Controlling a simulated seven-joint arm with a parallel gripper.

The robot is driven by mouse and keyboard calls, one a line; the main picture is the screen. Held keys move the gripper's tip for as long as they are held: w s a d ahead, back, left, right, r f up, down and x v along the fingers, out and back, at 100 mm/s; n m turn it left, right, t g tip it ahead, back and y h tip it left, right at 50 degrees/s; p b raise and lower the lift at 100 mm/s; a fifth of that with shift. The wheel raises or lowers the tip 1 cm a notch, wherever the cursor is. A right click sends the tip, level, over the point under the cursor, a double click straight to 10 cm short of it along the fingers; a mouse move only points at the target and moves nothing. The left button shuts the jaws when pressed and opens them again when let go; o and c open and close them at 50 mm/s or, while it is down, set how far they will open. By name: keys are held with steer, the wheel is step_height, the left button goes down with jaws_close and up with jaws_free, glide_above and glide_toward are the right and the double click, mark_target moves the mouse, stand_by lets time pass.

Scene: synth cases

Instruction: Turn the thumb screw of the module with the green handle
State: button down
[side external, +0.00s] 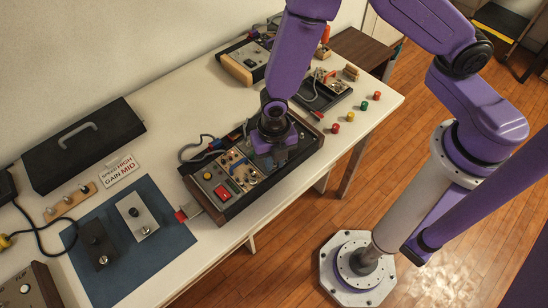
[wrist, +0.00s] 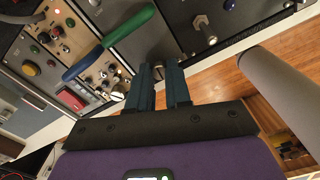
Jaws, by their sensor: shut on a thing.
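In the wrist view the green handle (wrist: 129,25) runs slantwise along a dark module, beside the blue handle (wrist: 82,61) of the module to its left. My gripper (wrist: 162,70) is at the near end of the green-handled module. Its fingers are shut on a small metal thumb screw there, mostly hidden between the fingertips. Another silver thumb screw (wrist: 118,92) shows free at the end of the blue-handled module. In the side view my gripper (side external: 279,158) points down into the black case (side external: 240,200) of modules, and hides the green handle.
Right of the fingers, a plain panel bears a standing metal post (wrist: 205,28). A red button (side external: 222,191) is in the case's left part. On the white table (side external: 215,238) stand a second case (side external: 236,70), a blue mat (side external: 165,258) with two small boxes, and a sign (side external: 119,169).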

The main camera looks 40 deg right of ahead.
steer(key=m, duration=1)
steer(key=shift+m, duration=0.3)
steer(key=m, duration=0.3)
steer(key=shift+m, duration=0.3)
steer(key=m, duration=0.3)
steer(key=shift+m, duration=0.3)
steer(key=m, duration=0.3)
steer(key=shift+m, duration=0.4)
steer(key=m, duration=0.3)
steer(key=shift+m, duration=2)
